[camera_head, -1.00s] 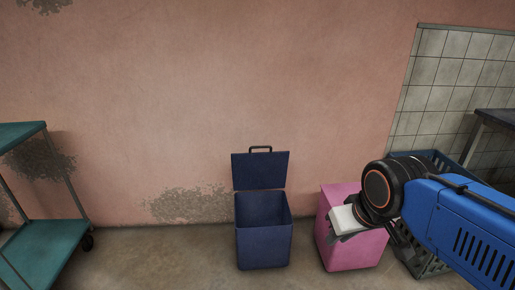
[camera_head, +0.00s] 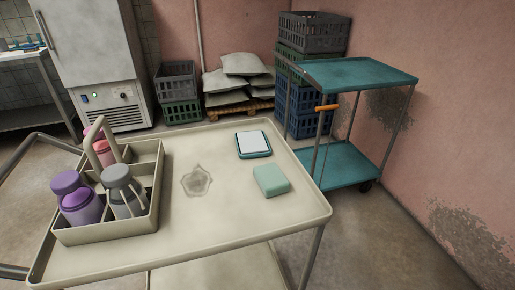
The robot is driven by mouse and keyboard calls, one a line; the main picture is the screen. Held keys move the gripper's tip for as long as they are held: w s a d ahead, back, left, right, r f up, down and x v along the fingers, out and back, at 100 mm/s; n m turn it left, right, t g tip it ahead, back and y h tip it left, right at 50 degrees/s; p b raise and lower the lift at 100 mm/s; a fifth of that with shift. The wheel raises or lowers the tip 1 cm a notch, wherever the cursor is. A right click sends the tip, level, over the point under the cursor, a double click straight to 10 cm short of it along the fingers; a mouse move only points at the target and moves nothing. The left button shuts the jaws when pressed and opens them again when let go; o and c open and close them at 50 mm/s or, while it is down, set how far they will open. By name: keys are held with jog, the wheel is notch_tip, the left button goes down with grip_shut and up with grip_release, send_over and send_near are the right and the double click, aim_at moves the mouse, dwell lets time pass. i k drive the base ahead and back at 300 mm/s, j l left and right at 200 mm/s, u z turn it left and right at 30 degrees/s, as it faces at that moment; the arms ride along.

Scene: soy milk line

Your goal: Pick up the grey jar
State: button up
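The grey jar (camera_head: 126,196) has a grey lid and light strap-like sides. It stands in the front right part of a beige divided caddy (camera_head: 108,231) on the left of a cream cart top. A purple jar (camera_head: 77,200) stands to its left in the caddy, and a pink jar (camera_head: 106,151) stands behind, near the caddy's handle. The lower part of the grey jar is hidden by the caddy wall. My gripper is not in view.
A teal trolley (camera_head: 362,75) stands behind right, near stacked crates (camera_head: 302,125) and sacks (camera_head: 240,78). The cart's middle is mostly clear.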

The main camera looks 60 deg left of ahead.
aim_at(130, 200)
jog(key=u, duration=3.05)
